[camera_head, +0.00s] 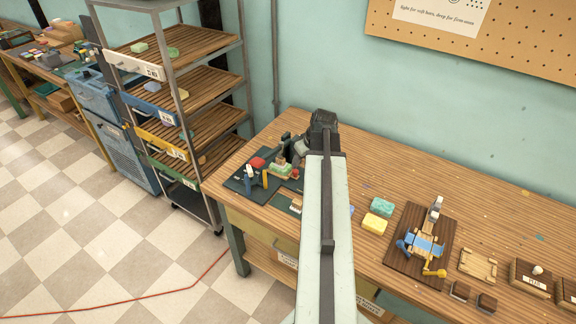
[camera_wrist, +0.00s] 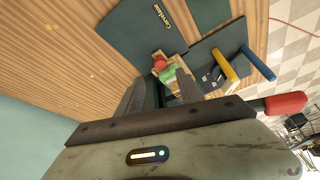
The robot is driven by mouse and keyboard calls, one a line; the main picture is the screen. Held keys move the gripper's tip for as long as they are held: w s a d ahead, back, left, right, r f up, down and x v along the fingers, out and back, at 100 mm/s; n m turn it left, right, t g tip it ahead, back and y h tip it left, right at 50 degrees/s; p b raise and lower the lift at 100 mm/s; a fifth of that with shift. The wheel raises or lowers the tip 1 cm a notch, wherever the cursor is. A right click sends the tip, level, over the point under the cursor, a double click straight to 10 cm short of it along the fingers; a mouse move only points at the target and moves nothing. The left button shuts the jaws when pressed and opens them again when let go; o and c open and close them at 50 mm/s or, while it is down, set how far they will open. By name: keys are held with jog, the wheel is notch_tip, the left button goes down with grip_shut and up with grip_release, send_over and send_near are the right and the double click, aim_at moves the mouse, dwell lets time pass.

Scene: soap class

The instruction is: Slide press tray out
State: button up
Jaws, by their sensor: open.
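The press (camera_head: 246,181) stands at the left end of the wooden bench, with a dark base, a blue post, a yellow post and a red-tipped part. Its small wooden tray, holding a green soap (camera_head: 281,169) and bearing a red knob (camera_head: 295,174), is at the base. In the wrist view the red knob (camera_wrist: 160,63) and green soap (camera_wrist: 177,75) appear just beyond and between my fingers. My gripper (camera_wrist: 160,84) is open and empty. Its fingers appear close to the tray; contact cannot be told. In the head view my arm hides part of the bench.
The yellow post (camera_wrist: 225,68) and blue post (camera_wrist: 258,63) stand near the fingers. Yellow soap (camera_head: 374,223), teal soap (camera_head: 382,207) and a blue-topped device (camera_head: 425,246) are to the right. A shelf rack (camera_head: 178,88) is left.

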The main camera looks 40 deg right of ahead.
aim_at(296, 171)
jog(key=b+x, duration=0.7)
jog(key=x, duration=0.1)
jog(key=shift+r, duration=0.1)
grip_shut()
dwell(1.3)
